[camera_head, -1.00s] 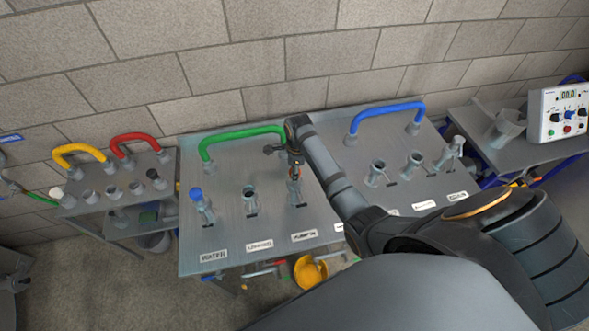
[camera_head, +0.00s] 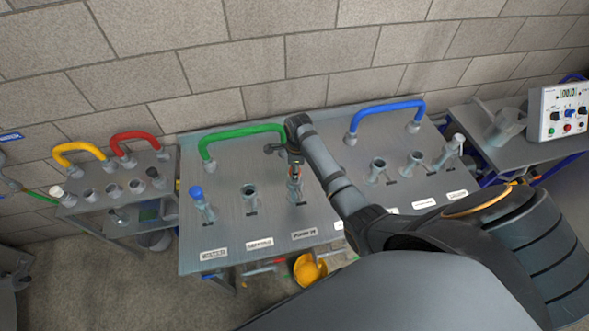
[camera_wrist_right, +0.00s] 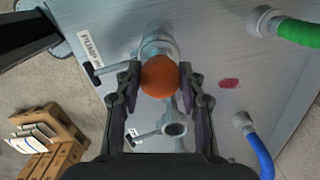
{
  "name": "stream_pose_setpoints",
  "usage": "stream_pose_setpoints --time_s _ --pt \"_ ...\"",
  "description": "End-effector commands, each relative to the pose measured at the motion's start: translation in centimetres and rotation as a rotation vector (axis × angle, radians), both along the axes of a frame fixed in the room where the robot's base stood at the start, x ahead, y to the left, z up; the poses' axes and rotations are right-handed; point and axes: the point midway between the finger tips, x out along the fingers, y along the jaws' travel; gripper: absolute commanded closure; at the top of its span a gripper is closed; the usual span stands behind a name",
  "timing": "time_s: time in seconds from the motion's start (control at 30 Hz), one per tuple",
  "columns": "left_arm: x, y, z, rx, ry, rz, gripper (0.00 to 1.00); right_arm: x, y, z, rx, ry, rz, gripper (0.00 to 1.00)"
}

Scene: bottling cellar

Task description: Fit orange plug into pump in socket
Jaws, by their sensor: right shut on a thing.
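The orange plug (camera_wrist_right: 160,76) sits between the fingers of my right gripper (camera_wrist_right: 160,84) in the right wrist view. The gripper is shut on it. In the head view the right gripper (camera_head: 294,160) is over the PUMP IN socket (camera_head: 296,194), a grey upright pipe stub with a side lever. In the wrist view the plug overlaps the near part of this socket (camera_wrist_right: 158,42), beside the PUMP IN label (camera_wrist_right: 86,44). The plug hides the socket mouth, so I cannot tell whether they touch. My left gripper is not in view.
A blue-topped WATER socket (camera_head: 203,205) and an open socket (camera_head: 250,198) stand left of PUMP IN. A green hose (camera_head: 243,135) arches behind, and a blue hose (camera_head: 385,112) farther right. More open sockets (camera_head: 378,171) stand right of my arm. A side table (camera_head: 125,195) is at left.

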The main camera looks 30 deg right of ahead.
Motion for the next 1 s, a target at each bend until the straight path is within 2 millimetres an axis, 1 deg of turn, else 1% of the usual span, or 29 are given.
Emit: stream_pose_setpoints --time_s 0.3,0.33,0.5,0.77,0.83,0.93,1.0 --pt "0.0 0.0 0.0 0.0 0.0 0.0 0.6 0.0 0.0 -0.1 0.0 0.0 0.0 1.0" --pt "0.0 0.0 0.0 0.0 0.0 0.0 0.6 0.0 0.0 -0.1 0.0 0.0 0.0 0.57" --pt "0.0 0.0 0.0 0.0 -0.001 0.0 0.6 0.0 0.0 -0.1 0.0 0.0 0.0 0.34" --pt "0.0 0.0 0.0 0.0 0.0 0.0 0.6 0.0 0.0 -0.1 0.0 0.0 0.0 0.34" --pt "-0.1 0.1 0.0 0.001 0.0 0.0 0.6 0.0 0.0 0.2 0.0 -0.001 0.0 0.34" --pt "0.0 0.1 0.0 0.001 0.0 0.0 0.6 0.0 -0.1 1.5 0.0 -0.003 0.0 0.34" --pt "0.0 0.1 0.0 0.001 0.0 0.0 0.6 0.0 -0.2 3.0 -0.001 -0.005 0.0 0.34"
